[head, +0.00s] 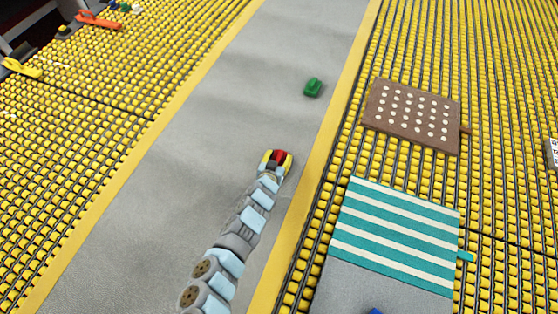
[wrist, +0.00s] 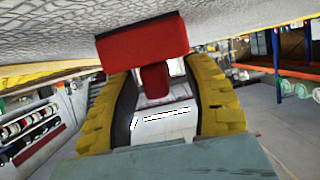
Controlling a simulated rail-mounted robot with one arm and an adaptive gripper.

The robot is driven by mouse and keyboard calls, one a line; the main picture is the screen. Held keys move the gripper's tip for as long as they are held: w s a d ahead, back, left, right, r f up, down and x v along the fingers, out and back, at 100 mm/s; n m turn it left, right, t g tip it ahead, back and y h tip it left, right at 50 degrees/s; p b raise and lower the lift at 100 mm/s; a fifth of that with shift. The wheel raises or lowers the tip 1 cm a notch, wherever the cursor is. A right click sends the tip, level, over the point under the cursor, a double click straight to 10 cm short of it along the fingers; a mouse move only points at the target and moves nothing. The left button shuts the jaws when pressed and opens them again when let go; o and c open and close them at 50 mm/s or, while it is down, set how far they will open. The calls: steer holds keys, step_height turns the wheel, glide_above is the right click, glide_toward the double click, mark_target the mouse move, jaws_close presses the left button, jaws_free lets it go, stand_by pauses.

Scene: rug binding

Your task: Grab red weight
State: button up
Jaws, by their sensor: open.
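The red weight (head: 279,155) lies on the grey strip, at the end of my arm in the head view. In the wrist view the red weight (wrist: 143,42) is a wide block with a narrower red stem pointing towards my gripper. My gripper (head: 276,157) has yellow padded fingers, one on each side of the red weight. In the wrist view the fingers of my gripper (wrist: 158,70) are spread apart, with the stem between them and a visible gap on each side. The wide block is just past the fingertips. The far side of the weight is hidden.
A green weight (head: 313,87) lies farther up the grey strip (head: 220,120). Yellow roller beds (head: 110,85) flank the strip. A brown dotted rug (head: 452,145) and a teal striped rug (head: 395,233) lie on the right. A blue object (head: 375,311) shows at the bottom edge.

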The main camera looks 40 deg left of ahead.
mark_target(279, 156)
jaws_close()
stand_by(0.3)
steer(key=shift+r, duration=1.6)
steer(key=shift+s+r, duration=0.15)
steer(key=shift+r, duration=0.2)
steer(key=w+r+p+v, duration=0.1)
steer(key=v, duration=0.7)
steer(key=r+v, duration=0.2)
steer(key=v, duration=0.6)
steer(key=shift+w+d+r+p, duration=0.15)
steer(key=shift+w+d+p, duration=0.2)
steer(key=shift+p, duration=0.05)
